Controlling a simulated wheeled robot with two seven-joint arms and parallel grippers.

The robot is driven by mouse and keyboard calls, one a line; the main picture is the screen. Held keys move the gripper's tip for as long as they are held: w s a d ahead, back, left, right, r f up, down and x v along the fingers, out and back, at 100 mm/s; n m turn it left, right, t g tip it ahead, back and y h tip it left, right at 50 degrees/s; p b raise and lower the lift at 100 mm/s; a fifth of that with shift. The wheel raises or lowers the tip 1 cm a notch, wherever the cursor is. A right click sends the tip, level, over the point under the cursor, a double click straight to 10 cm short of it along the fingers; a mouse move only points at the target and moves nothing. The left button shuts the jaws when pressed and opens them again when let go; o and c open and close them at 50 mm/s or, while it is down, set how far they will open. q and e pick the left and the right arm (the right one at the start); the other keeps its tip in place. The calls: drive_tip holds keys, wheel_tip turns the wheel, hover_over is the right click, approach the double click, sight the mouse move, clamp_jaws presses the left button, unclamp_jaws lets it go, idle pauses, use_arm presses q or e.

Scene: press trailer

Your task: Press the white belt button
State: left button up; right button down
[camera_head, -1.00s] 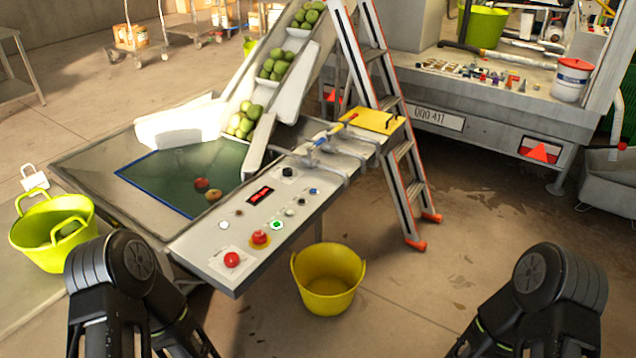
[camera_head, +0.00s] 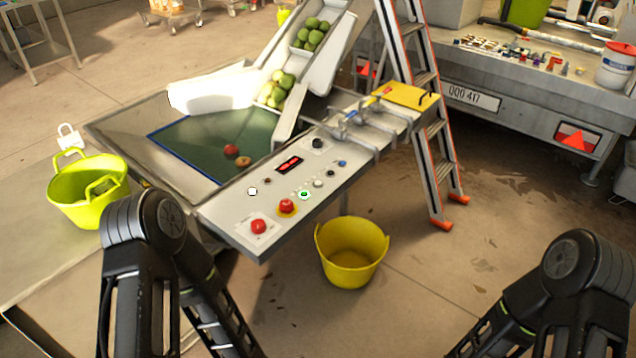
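The control panel (camera_head: 232,208) is a pale grey sloping console in the middle of the head view. A small round white button (camera_head: 252,191) sits near its left edge, above the red buttons. Another pale button (camera_head: 318,184) sits to the right, beside a lit green button (camera_head: 304,194). I cannot tell from any label which one is the belt button. My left arm comes in at the lower left and my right arm at the lower right. Both grippers are out of view, and nothing covers the panel's buttons.
A red button (camera_head: 258,227) and a red mushroom button (camera_head: 286,206) sit near the panel's front. A yellow bucket (camera_head: 352,262) stands below it. A ladder (camera_head: 436,150) stands to the right. A yellow-green bucket (camera_head: 88,205) stands left. A conveyor (camera_head: 322,62) carries green fruit.

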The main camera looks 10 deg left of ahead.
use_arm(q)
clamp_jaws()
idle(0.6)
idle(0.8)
